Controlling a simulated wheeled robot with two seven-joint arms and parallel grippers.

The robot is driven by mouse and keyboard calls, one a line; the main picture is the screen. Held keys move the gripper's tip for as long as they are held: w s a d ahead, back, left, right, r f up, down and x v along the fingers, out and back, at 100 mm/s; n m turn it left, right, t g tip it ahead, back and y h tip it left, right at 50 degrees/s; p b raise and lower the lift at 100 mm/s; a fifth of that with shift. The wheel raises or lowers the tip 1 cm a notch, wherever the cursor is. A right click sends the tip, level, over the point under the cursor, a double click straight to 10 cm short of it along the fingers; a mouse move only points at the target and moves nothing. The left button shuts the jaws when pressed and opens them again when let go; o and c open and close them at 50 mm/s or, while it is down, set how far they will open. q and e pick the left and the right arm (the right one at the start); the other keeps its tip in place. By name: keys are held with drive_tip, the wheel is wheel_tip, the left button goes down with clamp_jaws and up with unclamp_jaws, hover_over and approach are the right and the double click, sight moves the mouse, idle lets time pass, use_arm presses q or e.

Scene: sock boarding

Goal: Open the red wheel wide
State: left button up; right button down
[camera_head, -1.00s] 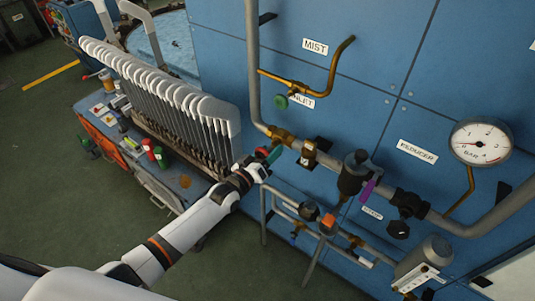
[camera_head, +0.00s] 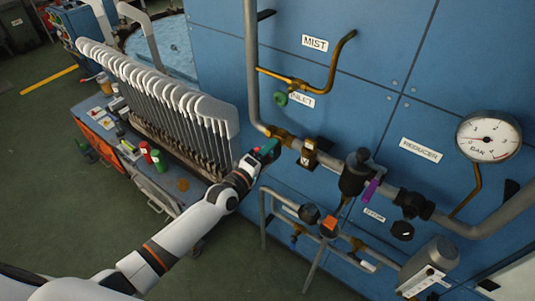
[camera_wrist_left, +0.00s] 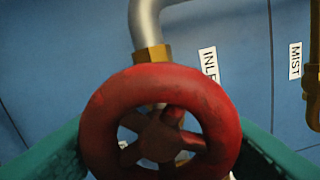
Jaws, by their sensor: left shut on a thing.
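The red wheel (camera_wrist_left: 160,82) fills the middle of the left wrist view, a round handwheel with a spoked hub, in front of a brass fitting (camera_wrist_left: 153,54) on a grey pipe. My left gripper (camera_head: 265,151) has teal fingers, one on each side of the wheel, and is shut on its rim. In the head view the wheel is mostly hidden by the gripper, at the brass fitting left of the INLET pipe's valve. How far the wheel is turned cannot be told. My right gripper is not in view.
A green wheel (camera_head: 281,99) on a brass pipe sits above, under the MIST label (camera_head: 315,43). To the right are a dark reducer with a purple handle (camera_head: 371,190) and a pressure gauge (camera_head: 489,137). A rack of white sock boards (camera_head: 160,90) stands close on the left.

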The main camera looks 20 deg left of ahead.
use_arm(q)
drive_tip(key=shift+f, duration=0.1)
idle(0.4)
drive_tip(key=o, duration=1)
drive_tip(key=shift+s, duration=0.1)
drive_tip(key=b+v, duration=0.2)
drive_tip(key=v, duration=1)
